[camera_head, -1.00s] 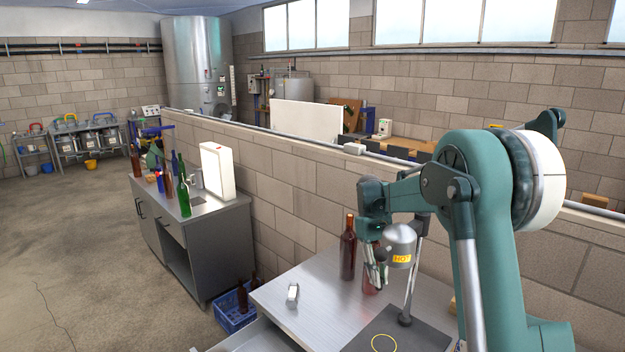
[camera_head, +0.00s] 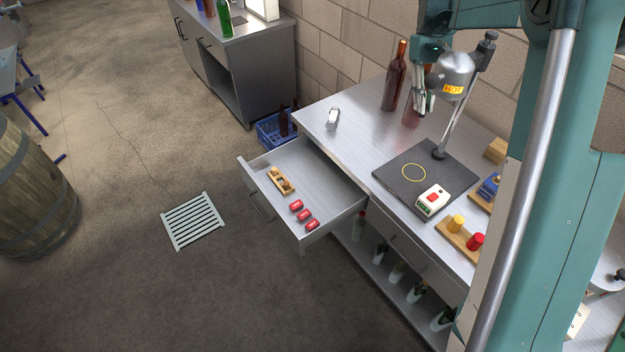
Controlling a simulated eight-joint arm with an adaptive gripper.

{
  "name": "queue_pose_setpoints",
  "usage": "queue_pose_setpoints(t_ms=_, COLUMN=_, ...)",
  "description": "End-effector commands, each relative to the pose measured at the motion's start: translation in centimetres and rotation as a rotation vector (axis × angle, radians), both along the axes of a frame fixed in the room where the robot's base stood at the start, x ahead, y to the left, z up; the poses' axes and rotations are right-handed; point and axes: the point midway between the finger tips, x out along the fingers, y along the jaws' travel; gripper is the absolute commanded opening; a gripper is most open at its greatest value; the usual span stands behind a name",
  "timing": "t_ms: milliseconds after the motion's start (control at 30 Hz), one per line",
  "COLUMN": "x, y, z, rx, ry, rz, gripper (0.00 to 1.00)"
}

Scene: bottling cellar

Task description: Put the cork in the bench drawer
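The bench drawer (camera_head: 335,185) is pulled out and open at the front left of the steel bench. In it lie a small wooden piece (camera_head: 281,181) with a darker middle and several small red items (camera_head: 304,215). I cannot make out a cork for certain anywhere. My gripper (camera_head: 424,108) points down above the back of the bench, just left of the lamp and in front of a reddish bottle. Its fingers are small and partly lost against the bottle, so I cannot tell whether they hold anything.
A brown bottle (camera_head: 395,80) and a small metal-and-white object (camera_head: 332,118) stand on the bench. A lamp marked HOT (camera_head: 456,72) hangs over a dark plate (camera_head: 400,172). A red-button box (camera_head: 432,201) and red and yellow pieces (camera_head: 457,223) are at the right. Bare bench lies behind the drawer.

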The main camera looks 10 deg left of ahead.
Motion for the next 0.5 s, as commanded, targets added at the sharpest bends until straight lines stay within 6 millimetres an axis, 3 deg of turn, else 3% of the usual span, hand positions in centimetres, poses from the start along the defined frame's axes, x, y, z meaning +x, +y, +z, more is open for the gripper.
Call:
queue_pose_setpoints(t_ms=200, x=0.0, y=0.3, z=3.1, rx=0.000, ry=0.000, rz=0.010, gripper=0.09)
queue_pose_setpoints(t_ms=500, x=0.5, y=5.5, z=2.5, rx=-0.002, ry=0.001, rz=0.216, gripper=0.09)
